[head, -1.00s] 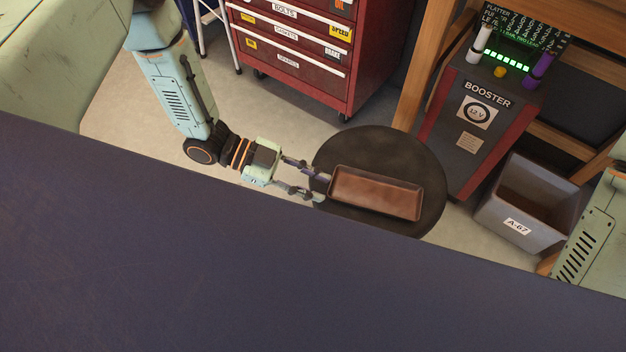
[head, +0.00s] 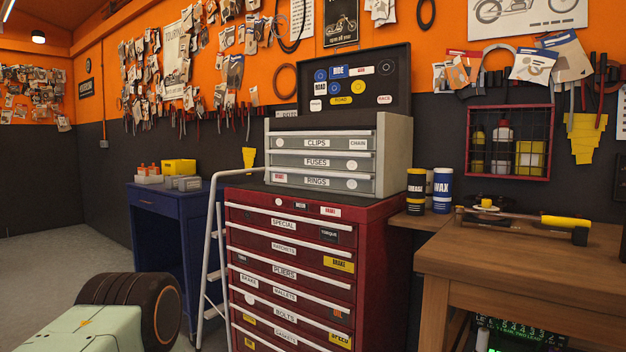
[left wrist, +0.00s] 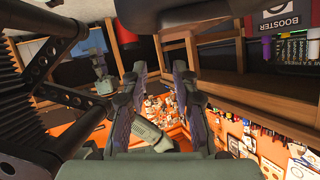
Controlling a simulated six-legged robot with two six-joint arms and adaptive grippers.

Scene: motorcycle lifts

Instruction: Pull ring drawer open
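The ring drawer (head: 319,181), labelled RINGS, is the lowest of three grey drawers in the small grey tool box on the red cabinet. It looks shut, its front in line with the FUSES drawer (head: 318,162) and CLIPS drawer (head: 318,143) above. A light handle strip runs along its top edge. My left gripper (left wrist: 160,72) shows in the left wrist view with its fingers apart and nothing between them. It is not in the head view, so its distance to the drawer cannot be told. My right gripper is in neither view.
The red cabinet (head: 290,245) has several labelled drawers. A white ladder (head: 212,255) leans by its left side, beside a blue cabinet (head: 155,225). A wooden bench (head: 530,260) with tools stands at right.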

